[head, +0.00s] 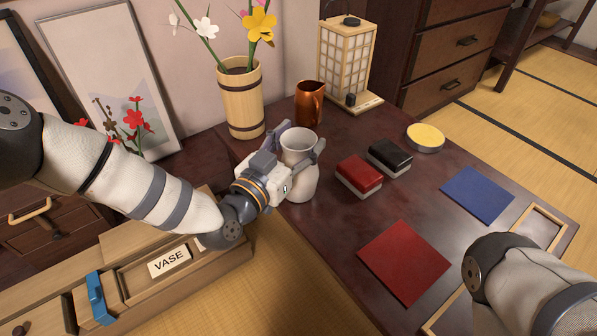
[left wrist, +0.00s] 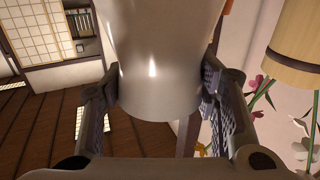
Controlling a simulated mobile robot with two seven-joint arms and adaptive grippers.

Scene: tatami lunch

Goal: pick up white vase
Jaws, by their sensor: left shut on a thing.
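The white vase (head: 300,175) stands upright at the left edge of the dark table in the head view. My left gripper (head: 297,147) comes in from the left and is shut on the vase, one finger on either side of its upper part. In the left wrist view the vase (left wrist: 158,60) fills the upper middle, between the two finger pads of the gripper (left wrist: 160,95). I cannot tell whether its base touches the table. My right arm shows at the lower right of the head view, but its gripper is out of view.
A bamboo vase with flowers (head: 241,100), a copper jug (head: 309,104) and a lantern (head: 345,60) stand behind. Red (head: 358,175) and black (head: 389,157) boxes are to the right. A wooden box labelled VASE (head: 170,262) is at lower left. Red (head: 403,260) and blue (head: 477,194) squares lie on the table.

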